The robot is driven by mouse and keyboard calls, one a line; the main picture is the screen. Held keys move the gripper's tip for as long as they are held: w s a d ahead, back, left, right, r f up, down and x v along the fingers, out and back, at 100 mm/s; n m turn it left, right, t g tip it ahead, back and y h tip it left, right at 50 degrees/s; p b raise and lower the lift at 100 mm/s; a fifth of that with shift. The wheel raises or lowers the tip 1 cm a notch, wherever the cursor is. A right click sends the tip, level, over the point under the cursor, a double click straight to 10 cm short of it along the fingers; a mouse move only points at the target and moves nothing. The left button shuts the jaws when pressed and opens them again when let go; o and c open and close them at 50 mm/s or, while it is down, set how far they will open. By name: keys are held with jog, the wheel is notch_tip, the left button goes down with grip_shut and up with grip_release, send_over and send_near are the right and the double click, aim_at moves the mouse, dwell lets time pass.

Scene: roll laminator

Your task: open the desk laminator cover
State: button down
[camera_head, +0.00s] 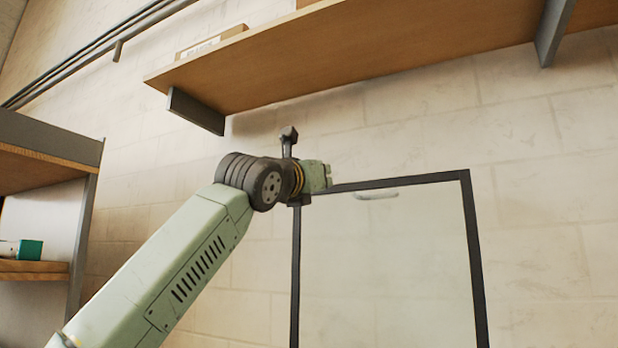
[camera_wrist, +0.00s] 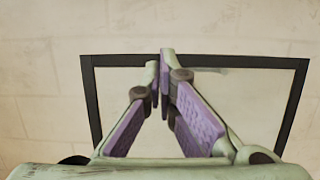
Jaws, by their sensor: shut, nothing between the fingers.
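The cover (camera_head: 395,265) is a clear panel in a dark frame, standing upright in front of the wall in the head view. A pale handle (camera_head: 377,196) shows near its top edge. The cover (camera_wrist: 240,100) also shows behind the fingers in the wrist view, with the handle (camera_wrist: 208,70) just right of the fingertips. My gripper (camera_head: 327,177) is at the cover's upper left corner. In the wrist view my gripper (camera_wrist: 160,65) has its tips together and empty, overlapping the top frame bar. Whether it touches the cover is unclear. The laminator's body is out of view.
A wooden shelf (camera_head: 350,60) with a grey bracket (camera_head: 196,110) hangs on the wall above my gripper. A shelf unit (camera_head: 45,155) stands at the left, with a green box (camera_head: 31,250) on it. The space right of the cover looks clear.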

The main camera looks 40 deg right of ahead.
jog(key=v, duration=1.1)
jog(key=shift+f, duration=0.1)
